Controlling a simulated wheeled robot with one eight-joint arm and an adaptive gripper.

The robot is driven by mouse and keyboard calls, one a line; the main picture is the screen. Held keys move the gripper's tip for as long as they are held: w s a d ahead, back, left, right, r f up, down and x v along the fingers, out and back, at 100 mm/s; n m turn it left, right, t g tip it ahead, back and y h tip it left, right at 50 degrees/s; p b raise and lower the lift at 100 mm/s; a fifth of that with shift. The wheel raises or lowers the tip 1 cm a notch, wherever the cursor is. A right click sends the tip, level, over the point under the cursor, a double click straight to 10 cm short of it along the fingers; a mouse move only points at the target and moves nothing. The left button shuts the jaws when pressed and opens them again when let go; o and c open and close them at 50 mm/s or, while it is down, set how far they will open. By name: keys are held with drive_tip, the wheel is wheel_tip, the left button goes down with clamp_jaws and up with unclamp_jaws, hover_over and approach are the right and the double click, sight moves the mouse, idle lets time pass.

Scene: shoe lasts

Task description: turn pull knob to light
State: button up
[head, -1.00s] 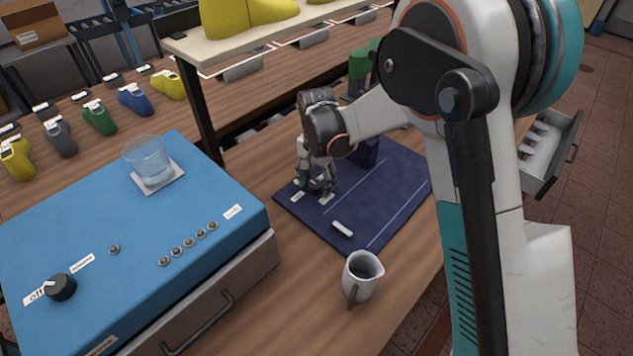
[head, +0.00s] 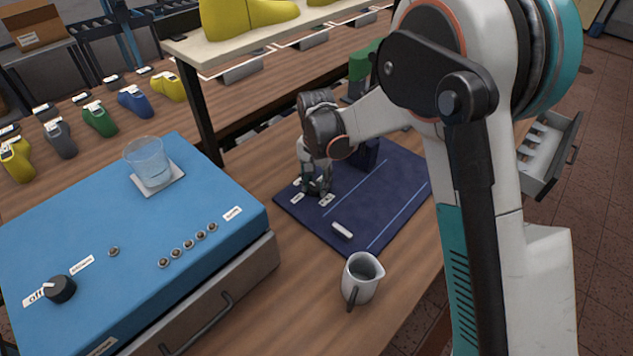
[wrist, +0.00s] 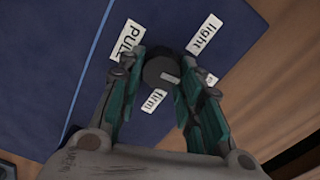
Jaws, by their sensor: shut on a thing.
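The pull knob is a dark round knob (wrist: 158,72) with a small pale mark on its lower right, in the wrist view. My gripper (wrist: 161,68) is shut on the knob, one finger on each side.
A blue-topped cabinet (head: 100,215) at left carries a glass (head: 149,163) and a black off knob (head: 60,289). A shelf post (head: 198,110) rises behind.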

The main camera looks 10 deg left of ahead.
sight(314, 184)
drive_tip(key=n, duration=0.5)
drive_tip(key=shift+a, duration=0.15)
drive_tip(key=n, duration=0.5)
drive_tip(key=shift+a, duration=0.15)
drive_tip(key=shift+n, duration=0.4)
drive_tip(key=o, duration=1.1)
drive_tip(key=shift+c, duration=0.2)
drive_tip(key=shift+r, duration=0.1)
wheel_tip(314, 184, up, 12)
